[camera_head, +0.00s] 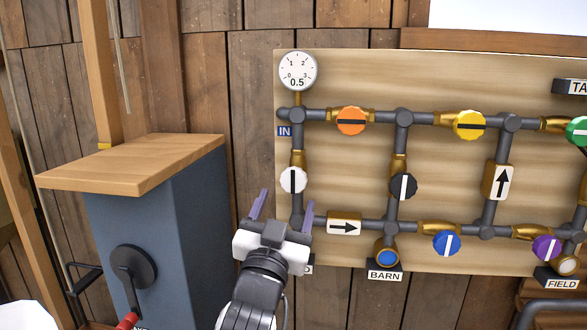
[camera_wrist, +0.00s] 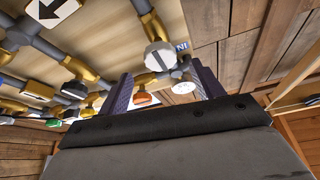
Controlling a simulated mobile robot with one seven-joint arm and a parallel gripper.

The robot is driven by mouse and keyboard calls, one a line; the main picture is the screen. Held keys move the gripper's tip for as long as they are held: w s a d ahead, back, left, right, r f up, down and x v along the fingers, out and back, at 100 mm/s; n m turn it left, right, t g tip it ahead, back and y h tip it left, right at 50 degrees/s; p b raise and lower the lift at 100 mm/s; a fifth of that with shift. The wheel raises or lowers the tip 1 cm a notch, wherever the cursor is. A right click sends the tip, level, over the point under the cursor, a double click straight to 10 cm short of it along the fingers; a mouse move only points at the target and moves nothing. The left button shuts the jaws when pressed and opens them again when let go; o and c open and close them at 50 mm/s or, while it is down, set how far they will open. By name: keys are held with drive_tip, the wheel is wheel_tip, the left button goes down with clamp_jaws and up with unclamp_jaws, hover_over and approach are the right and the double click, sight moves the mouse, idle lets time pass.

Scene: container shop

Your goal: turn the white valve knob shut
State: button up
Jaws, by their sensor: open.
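The white valve knob (camera_head: 293,180) is round with a dark bar that stands upright, in line with its vertical pipe on the left of the board. It also shows in the wrist view (camera_wrist: 160,56), between and beyond my fingers. My gripper (camera_head: 281,205) is open and empty, just below the white knob in the head view. Its two purple fingers stand apart and I see no contact with the knob. The wrist view shows the fingers (camera_wrist: 162,90) too, pointing toward the board.
The wooden board (camera_head: 345,75) carries a gauge (camera_head: 297,70) reading 0.5. Near the white knob are the orange knob (camera_head: 351,121), the black knob (camera_head: 403,186) and an arrow plate (camera_head: 344,227). A blue cabinet (camera_head: 180,230) with a crank stands at left.

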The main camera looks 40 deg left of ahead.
sight(292, 185)
drive_tip(key=p+x, duration=0.2)
drive_tip(key=x, duration=0.5)
drive_tip(key=shift+p, duration=0.3)
drive_tip(key=c, duration=1)
